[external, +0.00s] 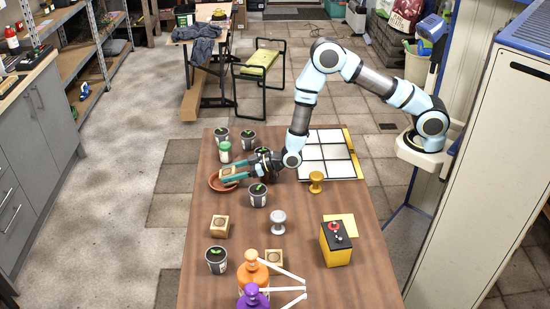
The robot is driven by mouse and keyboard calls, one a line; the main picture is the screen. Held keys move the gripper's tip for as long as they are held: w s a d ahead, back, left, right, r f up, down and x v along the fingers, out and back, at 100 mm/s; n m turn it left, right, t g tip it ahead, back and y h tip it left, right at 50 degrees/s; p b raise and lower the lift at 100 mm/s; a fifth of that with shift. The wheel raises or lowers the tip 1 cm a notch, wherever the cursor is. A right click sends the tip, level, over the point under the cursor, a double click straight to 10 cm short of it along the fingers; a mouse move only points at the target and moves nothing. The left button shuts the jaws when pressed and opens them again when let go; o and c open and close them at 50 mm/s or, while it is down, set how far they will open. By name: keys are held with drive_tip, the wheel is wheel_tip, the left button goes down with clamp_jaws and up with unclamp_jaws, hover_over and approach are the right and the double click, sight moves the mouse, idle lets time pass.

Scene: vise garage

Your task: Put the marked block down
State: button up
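My gripper (231,174) is at the left side of the wooden table (300,215), with teal fingers pointing left. A small wooden block (228,171) with a dark mark on top sits between the fingers, and they appear closed on it. The block is over a round terracotta dish (213,184), partly hidden by the gripper. I cannot tell whether the block touches the dish. Another wooden block with a round mark (220,227) lies nearer the camera, and a further wooden block (274,258) is partly hidden behind an orange bottle.
Potted seedlings (258,196) and a green-lidded jar (225,152) stand close to my gripper.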

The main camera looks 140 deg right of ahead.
drive_tip(key=o, duration=0.5)
drive_tip(key=shift+c, duration=0.2)
drive_tip(key=shift+r+p, duration=0.2)
drive_tip(key=shift+p, duration=0.45)
drive_tip(key=b+v, duration=0.2)
drive_tip(key=v, duration=0.3)
drive_tip(key=b+v, duration=0.2)
drive_tip(key=v, duration=0.3)
drive_tip(key=shift+w+a, duration=0.2)
drive_tip(key=shift+w, duration=0.05)
drive_tip(key=shift+o, duration=0.4)
drive_tip(key=shift+s+a+r, duration=0.1)
drive_tip(key=shift+s+a, duration=0.15)
